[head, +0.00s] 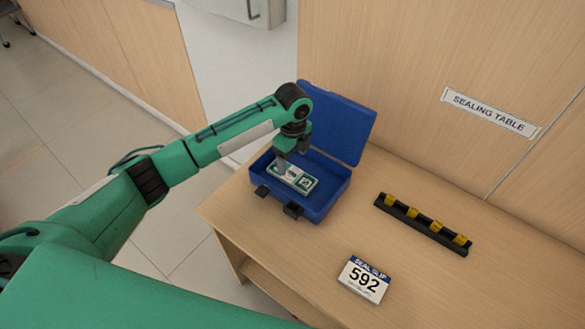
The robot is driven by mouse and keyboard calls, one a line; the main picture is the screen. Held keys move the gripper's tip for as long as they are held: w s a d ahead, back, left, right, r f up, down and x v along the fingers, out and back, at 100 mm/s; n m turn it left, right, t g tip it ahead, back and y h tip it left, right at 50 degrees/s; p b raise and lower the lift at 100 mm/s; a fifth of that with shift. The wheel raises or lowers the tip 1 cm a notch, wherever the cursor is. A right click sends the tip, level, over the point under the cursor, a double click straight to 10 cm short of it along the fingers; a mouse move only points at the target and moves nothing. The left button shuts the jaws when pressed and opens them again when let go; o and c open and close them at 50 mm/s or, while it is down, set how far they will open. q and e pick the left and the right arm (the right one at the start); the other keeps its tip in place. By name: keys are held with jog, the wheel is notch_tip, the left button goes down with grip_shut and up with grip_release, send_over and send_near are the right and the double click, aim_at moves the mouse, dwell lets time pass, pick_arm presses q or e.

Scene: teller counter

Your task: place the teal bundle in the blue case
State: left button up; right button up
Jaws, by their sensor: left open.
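The blue case (331,197) stands open on the table, its lid (337,120) raised at the back. The teal bundle (298,180), with white and teal printing on top, lies inside the case. My left gripper (291,164) is open and reaches down into the case from above, at the bundle's far-left part. Whether its fingers touch the bundle is too small to tell. My right gripper is not in view.
A black strip with several yellow pieces (424,223) lies right of the case. A "SEAL SLIP 592" block (364,279) lies near the front. A "SEALING TABLE" sign (490,112) is on the wooden panel behind. The wooden table (420,285) is otherwise clear.

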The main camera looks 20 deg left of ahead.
pick_arm(q)
notch_tip(320, 180, up, 6)
jog(key=shift+f, duration=0.25)
jog(key=shift+s+f, duration=0.1)
dwell(0.4)
